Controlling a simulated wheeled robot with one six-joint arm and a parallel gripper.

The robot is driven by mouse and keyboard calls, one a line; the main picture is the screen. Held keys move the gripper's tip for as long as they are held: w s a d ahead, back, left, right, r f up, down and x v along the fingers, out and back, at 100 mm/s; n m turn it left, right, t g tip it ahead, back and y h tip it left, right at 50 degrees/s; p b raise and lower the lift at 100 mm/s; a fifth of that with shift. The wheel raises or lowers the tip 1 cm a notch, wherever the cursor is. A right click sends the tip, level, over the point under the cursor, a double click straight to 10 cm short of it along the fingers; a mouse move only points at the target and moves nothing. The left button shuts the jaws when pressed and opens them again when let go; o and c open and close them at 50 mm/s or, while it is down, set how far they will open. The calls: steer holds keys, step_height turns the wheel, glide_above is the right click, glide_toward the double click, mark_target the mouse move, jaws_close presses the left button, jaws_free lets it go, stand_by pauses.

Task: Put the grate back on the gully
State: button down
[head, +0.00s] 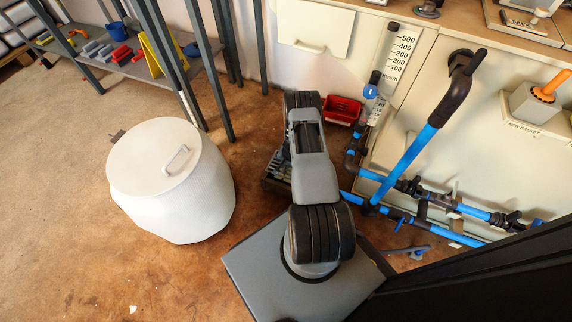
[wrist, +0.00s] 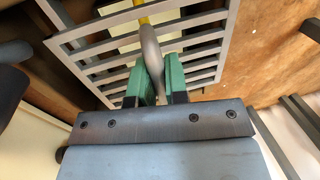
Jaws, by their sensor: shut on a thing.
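The grate (wrist: 95,28) is a pale grey slatted panel that fills the upper middle of the wrist view, beyond my fingertips. A smooth grey rounded piece (wrist: 150,46) stands out in front of its slats. My gripper (wrist: 153,76) has green fingers shut on this piece, one on each side; it appears to be the grate's grip. In the head view my arm covers most of the gripper area, and only a small slatted part shows beside it. I cannot make out the gully in either view.
A large white lidded drum (head: 172,195) stands left of my arm. Blue pipework (head: 410,165) runs along the right wall, close to my arm. A red bin (head: 342,110) lies by the wall behind. Brown floor (head: 240,170) is clear between drum and arm.

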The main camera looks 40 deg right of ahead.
steer(key=c, duration=1.1)
jaws_free()
step_height(320, 180, up, 12)
steer(key=s+d+p, duration=0.1)
steer(key=s+p, duration=0.1)
steer(key=p, duration=0.3)
steer(key=w+a+r+n, duration=0.25)
steer(key=a+r, duration=0.25)
steer(key=r, duration=0.7)
steer(key=w+a+r+n, duration=0.25)
steer(key=a+r, duration=0.25)
steer(key=r, duration=0.7)
steer(key=s+a+r+n, duration=0.4)
steer(key=s+a+r, duration=0.35)
steer(key=r, duration=0.45)
steer(key=shift+s+a+r+n+t+h, duration=0.15)
steer(key=shift+s+a+r+n, duration=0.6)
steer(key=shift+s, duration=1.1)
steer(key=shift+s+a+r+n+t+h, duration=0.1)
steer(key=shift+s+a+r+n+h, duration=0.15)
steer(key=shift+s+a+r, duration=1.05)
steer(key=shift+s+a+r+n+t+h, duration=0.1)
steer(key=shift+s+a+r+n, duration=0.35)
steer(key=shift+s+r, duration=1.35)
steer(key=shift+s+f, duration=0.6)
steer(key=shift+f, duration=0.05)
